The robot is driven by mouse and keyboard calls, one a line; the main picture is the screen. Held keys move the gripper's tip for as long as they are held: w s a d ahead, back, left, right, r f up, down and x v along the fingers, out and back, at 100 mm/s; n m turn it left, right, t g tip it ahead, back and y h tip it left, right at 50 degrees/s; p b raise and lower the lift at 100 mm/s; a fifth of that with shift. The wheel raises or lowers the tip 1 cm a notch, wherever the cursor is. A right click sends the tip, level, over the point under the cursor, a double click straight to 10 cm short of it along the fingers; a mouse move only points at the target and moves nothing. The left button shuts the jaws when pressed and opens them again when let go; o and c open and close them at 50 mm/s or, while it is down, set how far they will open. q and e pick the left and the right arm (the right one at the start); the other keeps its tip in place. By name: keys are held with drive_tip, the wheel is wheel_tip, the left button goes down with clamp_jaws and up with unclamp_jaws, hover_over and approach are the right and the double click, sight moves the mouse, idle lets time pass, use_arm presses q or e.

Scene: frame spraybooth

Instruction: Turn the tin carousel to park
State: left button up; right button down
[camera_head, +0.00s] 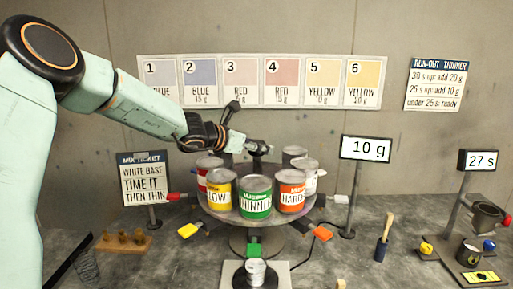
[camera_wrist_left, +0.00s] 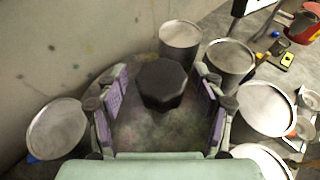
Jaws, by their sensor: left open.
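The tin carousel (camera_head: 222,217) is a round grey turntable in the middle of the head view. It carries several tins, among them a yellow tin (camera_head: 220,192), a green THINNER tin (camera_head: 255,200) and an orange HARDENER tin (camera_head: 291,194). A dark knob (camera_head: 258,147) stands at its centre, above the tins. My left gripper (camera_head: 252,143) reaches in from the left at the knob. In the left wrist view its open fingers stand either side of the dark knob (camera_wrist_left: 162,84), apart from it. The bare carousel top (camera_wrist_left: 160,135) shows below. My right gripper is out of view.
Coloured tabs stick out around the carousel, with a green one (camera_head: 254,250) at the front. A small cup (camera_head: 256,270) stands on the scale in front. The 10 g display (camera_head: 366,149) and a brush (camera_head: 384,240) are right. The mix ticket sign (camera_head: 143,180) is left.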

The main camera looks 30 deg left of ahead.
use_arm(q)
drive_tip(key=shift+w+d+r, duration=0.1)
drive_tip(key=shift+d, duration=0.1)
drive_tip(key=shift+c, duration=0.2)
drive_tip(key=shift+a, duration=0.15)
drive_tip(key=c, duration=0.5)
clamp_jaws()
